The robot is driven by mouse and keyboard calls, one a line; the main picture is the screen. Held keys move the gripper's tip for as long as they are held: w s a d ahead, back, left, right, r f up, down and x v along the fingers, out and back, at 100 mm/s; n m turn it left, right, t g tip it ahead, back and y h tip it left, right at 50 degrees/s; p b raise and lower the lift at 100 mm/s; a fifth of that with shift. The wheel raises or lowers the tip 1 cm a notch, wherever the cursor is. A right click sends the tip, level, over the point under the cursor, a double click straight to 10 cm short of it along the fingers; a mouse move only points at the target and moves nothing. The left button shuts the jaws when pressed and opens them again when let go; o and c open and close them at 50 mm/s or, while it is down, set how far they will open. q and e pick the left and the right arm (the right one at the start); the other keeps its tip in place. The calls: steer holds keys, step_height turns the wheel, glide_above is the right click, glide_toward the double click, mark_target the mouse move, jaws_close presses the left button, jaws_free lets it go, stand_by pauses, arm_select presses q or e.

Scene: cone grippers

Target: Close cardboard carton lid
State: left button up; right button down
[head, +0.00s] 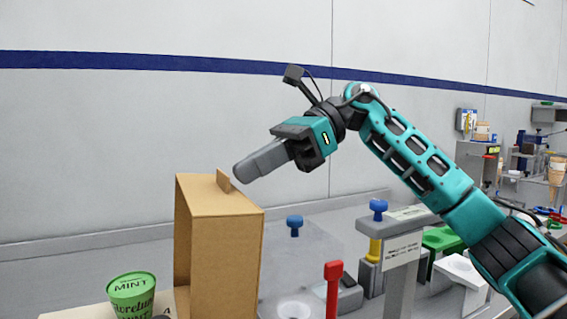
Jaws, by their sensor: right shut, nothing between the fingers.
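The cardboard carton (222,240) is a plain brown box standing upright at the lower middle of the head view. The carton's lower end is cut off by the frame. My left gripper is not in view.
A green mint tub (132,292) stands left of the carton.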

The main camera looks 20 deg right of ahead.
steer(key=shift+a, duration=0.5)
steer(key=shift+r, duration=0.1)
